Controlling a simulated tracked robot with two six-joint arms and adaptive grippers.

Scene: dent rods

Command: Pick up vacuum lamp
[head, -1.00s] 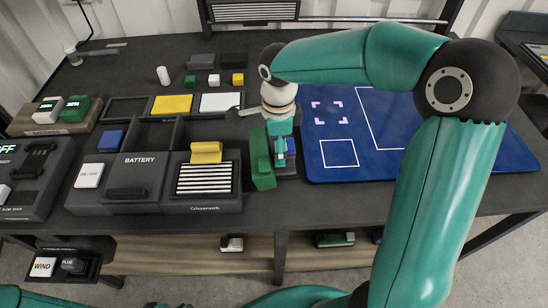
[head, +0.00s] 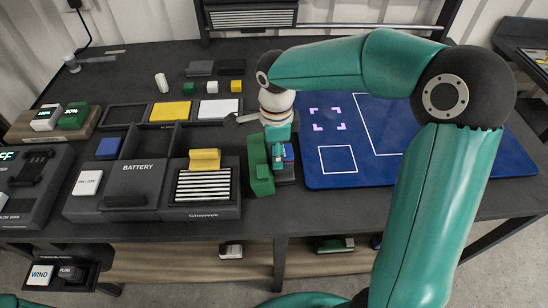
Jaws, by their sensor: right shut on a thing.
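My right gripper (head: 278,158) points down at the middle of the table. It is shut, and the green block (head: 260,168) stands upright against its left side. The fingertips are small and partly hidden, but the green block looks like the thing in the jaws. A small blue piece (head: 289,151) shows just to the right of the fingers, over a dark base. I cannot make out for sure which thing is the vacuum lamp. A small white cylinder (head: 161,82) stands at the back left. My left gripper is not in view.
A battery box (head: 138,178) and a striped unit with a yellow handle (head: 205,159) lie left of the gripper. Behind them are trays with yellow (head: 170,111) and white (head: 219,108) panels.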

